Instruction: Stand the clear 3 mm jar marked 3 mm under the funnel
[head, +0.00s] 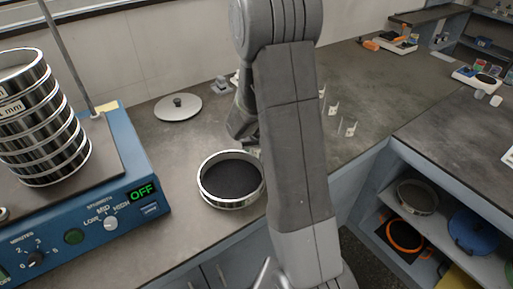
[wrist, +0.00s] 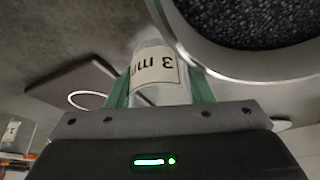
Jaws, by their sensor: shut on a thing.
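The clear jar (wrist: 160,92) shows in the wrist view with a white label reading 3 mm, upside down in that picture. My gripper (wrist: 161,86) is shut on it, with a green finger on each side. In the head view my arm hides the jar and the fingertips; the wrist end is beside the round metal sieve or pan. I cannot make out the funnel for certain in either view. A thin pale ring (wrist: 88,100) shows beside a flat grey plate in the wrist view, but I cannot tell what it belongs to.
The round metal pan (head: 230,203) with dark contents is very close to the jar. The blue shaker (head: 125,180) with its sieve stack (head: 45,130) stands left, reading OFF. A lid (head: 178,107) lies behind. Small stands (head: 349,129) are right of my arm. The bench's right part is mostly clear.

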